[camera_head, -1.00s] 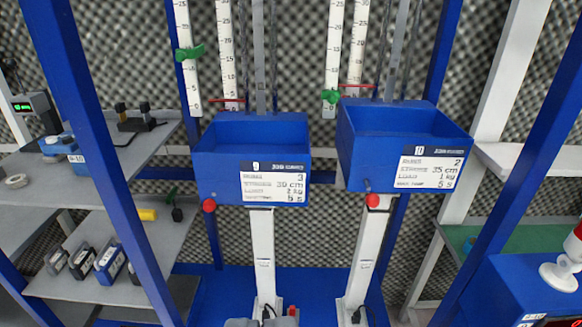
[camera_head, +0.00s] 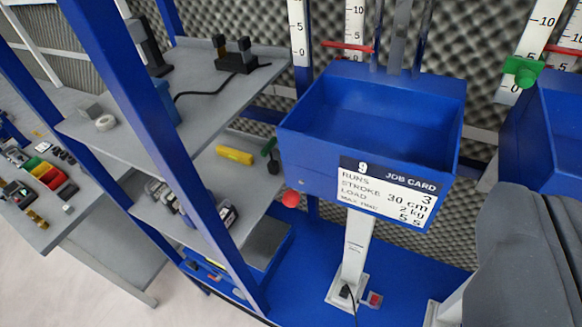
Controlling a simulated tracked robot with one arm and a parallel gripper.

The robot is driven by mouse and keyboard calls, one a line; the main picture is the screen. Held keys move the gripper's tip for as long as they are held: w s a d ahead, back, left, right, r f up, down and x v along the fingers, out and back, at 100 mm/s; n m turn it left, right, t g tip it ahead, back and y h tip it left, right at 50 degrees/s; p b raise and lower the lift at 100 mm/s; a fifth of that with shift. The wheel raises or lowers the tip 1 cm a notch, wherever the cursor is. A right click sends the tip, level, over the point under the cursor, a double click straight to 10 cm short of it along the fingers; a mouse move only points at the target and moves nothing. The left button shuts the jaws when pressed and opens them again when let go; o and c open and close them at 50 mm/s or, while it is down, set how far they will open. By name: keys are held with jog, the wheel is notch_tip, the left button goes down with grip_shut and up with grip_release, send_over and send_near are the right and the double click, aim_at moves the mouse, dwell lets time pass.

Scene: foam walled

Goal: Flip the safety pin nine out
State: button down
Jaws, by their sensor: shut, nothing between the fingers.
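Station nine is a blue open-topped bin (camera_head: 368,120) with a job card (camera_head: 388,193) marked 9 on its front. A red round knob (camera_head: 290,199) shows at the bin's lower left corner and may be the safety pin. The frame does not show clearly whether it is flipped in or out. A large dark grey part of my arm fills the lower right of the view, to the right of the bin and apart from the knob in the picture. My gripper's fingertips do not show.
A grey two-level shelf (camera_head: 150,133) with a blue post (camera_head: 140,95) stands left of the bin. A yellow cylinder (camera_head: 234,155) lies on its lower level. Another blue bin (camera_head: 560,120) is at the right edge. A white column (camera_head: 356,245) stands below bin nine.

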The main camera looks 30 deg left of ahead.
jog(key=shift+w+d, duration=0.1)
jog(key=w+a+f+n+g+y+b, duration=0.1)
jog(key=w+a+f+g+b, duration=0.1)
jog(key=w+a, duration=0.5)
jog(key=w+a+f+n+g+y+b, duration=0.1)
jog(key=w+a+f+g+b, duration=0.2)
jog(key=w, duration=0.6)
jog(key=a+f+m+g+h+b, duration=0.1)
jog(key=a+f, duration=0.4)
jog(key=f, duration=0.3)
jog(key=a+f+m+g+h+b, duration=0.1)
jog(key=a+f, duration=0.4)
jog(key=f, duration=0.3)
jog(key=shift+s+a+f+g, duration=0.2)
jog(key=shift+f+g, duration=0.1)
jog(key=shift+f, duration=0.1)
